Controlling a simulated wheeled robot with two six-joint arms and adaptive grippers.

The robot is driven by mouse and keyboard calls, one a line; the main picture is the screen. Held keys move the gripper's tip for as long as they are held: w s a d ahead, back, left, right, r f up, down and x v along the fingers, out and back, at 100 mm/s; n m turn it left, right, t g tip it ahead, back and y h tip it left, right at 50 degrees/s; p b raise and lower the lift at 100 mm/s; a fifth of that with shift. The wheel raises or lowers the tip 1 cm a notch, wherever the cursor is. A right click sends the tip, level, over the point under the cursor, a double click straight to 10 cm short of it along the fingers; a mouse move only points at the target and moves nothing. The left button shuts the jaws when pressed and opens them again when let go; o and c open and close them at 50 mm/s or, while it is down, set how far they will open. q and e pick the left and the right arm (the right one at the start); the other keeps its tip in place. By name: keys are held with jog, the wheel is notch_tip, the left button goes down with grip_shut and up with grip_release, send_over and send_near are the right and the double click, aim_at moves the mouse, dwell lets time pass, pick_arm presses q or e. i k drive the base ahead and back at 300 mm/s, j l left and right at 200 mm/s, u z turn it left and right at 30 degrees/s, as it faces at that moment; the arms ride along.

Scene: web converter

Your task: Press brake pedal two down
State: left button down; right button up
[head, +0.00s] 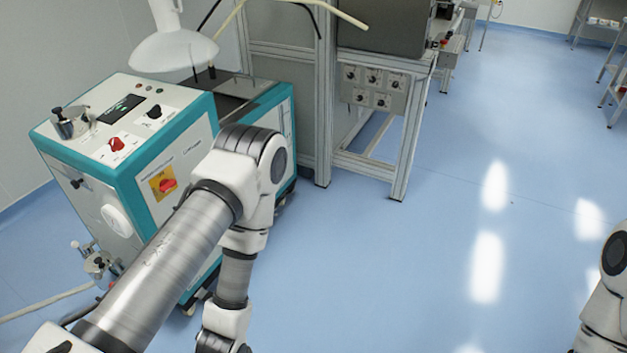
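A teal and white machine (140,200) stands at the left on dark casters. One dark caster (190,307) shows small under its near lower corner, partly hidden by my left arm. I cannot make out a brake pedal there, nor tell which one is pedal two. My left arm reaches across the front of the machine and bends down at the elbow. Its wrist runs out of the bottom of the picture, so the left gripper does not show. Only a piece of my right arm shows at the lower right edge, and its gripper is out of view.
A metal-framed bench (403,140) with a knob panel (373,88) stands behind the machine. A pale hose (45,303) lies on the floor at the lower left. A white funnel-shaped hood (172,50) hangs above the machine. The blue floor (400,260) at centre and right is clear.

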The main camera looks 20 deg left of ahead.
aim_at(290, 191)
jog(key=i+j, duration=0.15)
jog(key=i, duration=0.45)
jog(key=i+j, duration=0.15)
jog(key=i, duration=0.4)
jog(key=i+j, duration=0.15)
jog(key=i, duration=0.45)
jog(key=i+j, duration=0.25)
jog(key=j, duration=0.15)
jog(key=i+j, duration=0.2)
jog(key=j, duration=0.25)
